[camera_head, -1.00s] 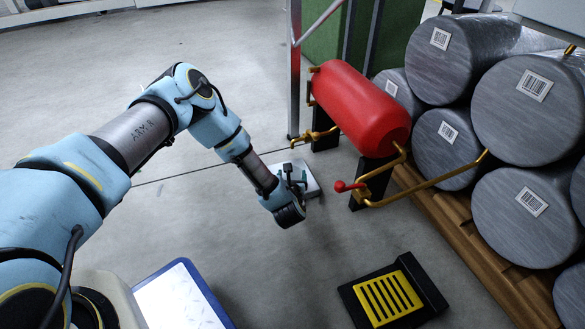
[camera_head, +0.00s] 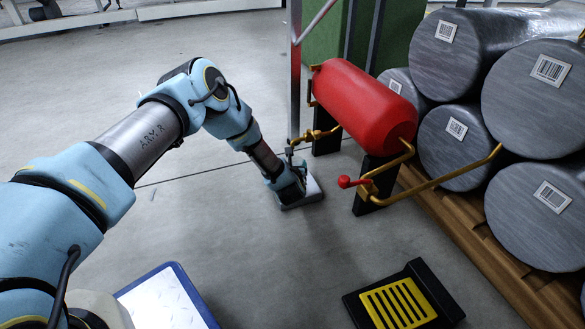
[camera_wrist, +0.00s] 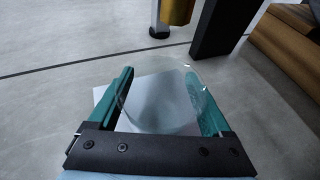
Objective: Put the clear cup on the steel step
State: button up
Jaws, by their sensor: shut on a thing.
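The clear cup (camera_wrist: 160,105) is see-through and sits between the two teal fingers of my gripper (camera_wrist: 160,76) in the wrist view. My gripper is shut on it. In the head view my gripper (camera_head: 292,188) is low, over a pale grey slab (camera_head: 314,190) on the floor that looks like the steel step. The slab also shows behind the cup and beside the left finger in the wrist view (camera_wrist: 100,93). The cup is not distinguishable in the head view. I cannot tell whether its base touches the slab.
A red tank (camera_head: 365,105) on black legs with brass pipes stands just right of the slab. Wrapped grey rolls (camera_head: 525,215) lie on a wooden pallet (camera_head: 455,220) further right. A black-and-yellow grated block (camera_head: 400,303) is at the front. Floor left of the slab is clear.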

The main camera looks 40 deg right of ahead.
jog(key=shift+r, duration=0.1)
jog(key=o, duration=1.1)
jog(key=shift+o, duration=0.2)
jog(key=shift+r, duration=0.1)
jog(key=p+v, duration=0.6)
jog(key=v, duration=0.6)
